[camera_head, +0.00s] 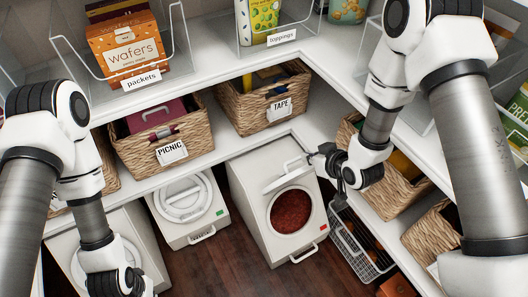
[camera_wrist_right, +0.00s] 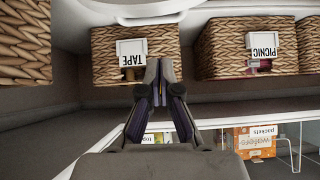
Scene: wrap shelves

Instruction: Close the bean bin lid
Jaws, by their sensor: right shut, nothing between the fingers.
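The bean bin (camera_head: 262,228) is a white bin on the floor below the corner shelf. Its round mouth is uncovered and shows dark red beans (camera_head: 291,211). Its white lid (camera_head: 285,173) stands raised at the back of the mouth. My right gripper (camera_head: 316,156) is shut and empty, beside the upper right of the raised lid; whether it touches the lid I cannot tell. In the right wrist view its fingertips (camera_wrist_right: 159,68) are together. My left gripper (camera_head: 116,286) is at the bottom left, mostly cut off, away from the bean bin.
A closed white bin (camera_head: 187,202) stands left of the bean bin. The shelf edge with the TAPE basket (camera_head: 254,112) and PICNIC basket (camera_head: 188,150) runs above. Dark wooden floor (camera_head: 225,270) is clear in front.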

